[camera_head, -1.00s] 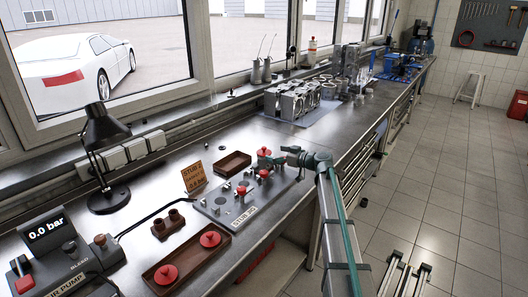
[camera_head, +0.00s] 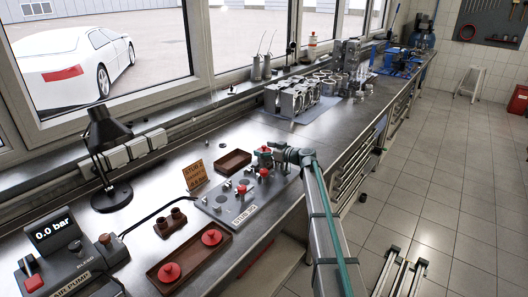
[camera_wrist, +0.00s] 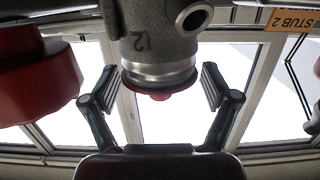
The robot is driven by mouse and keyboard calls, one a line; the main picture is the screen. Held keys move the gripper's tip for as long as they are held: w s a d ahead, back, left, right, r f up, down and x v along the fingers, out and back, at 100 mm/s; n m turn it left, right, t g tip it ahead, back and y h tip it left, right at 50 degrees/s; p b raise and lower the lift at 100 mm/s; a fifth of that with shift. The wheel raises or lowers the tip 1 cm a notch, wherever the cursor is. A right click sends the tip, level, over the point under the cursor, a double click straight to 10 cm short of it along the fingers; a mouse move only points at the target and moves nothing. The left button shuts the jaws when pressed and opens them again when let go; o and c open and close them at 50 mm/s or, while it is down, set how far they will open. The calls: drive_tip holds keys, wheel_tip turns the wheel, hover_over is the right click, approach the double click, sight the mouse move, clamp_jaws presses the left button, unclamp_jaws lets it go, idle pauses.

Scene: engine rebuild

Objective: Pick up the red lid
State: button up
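Several red lids are in view. One red lid (camera_head: 264,150) is at the far right end of the stub plate (camera_head: 225,210), next to my gripper (camera_head: 270,158). Two more red pieces, one of them a lid (camera_head: 263,172), sit nearer on the plate. Two red lids (camera_head: 211,237) lie in the brown tray. Another red lid (camera_wrist: 38,75) is at the left, outside the fingers.
A small empty brown tray (camera_head: 234,160) and an orange-brown sign (camera_head: 196,174) stand behind the plate. A black lamp (camera_head: 108,160) and an air pump (camera_head: 60,250) are at the left. Engine parts (camera_head: 290,95) stand farther along the bench, with bare bench before them.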

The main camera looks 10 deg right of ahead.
drive_tip(key=c, duration=0.5)
drive_tip(key=shift+c, duration=0.2)
drive_tip(key=shift+r, duration=0.15)
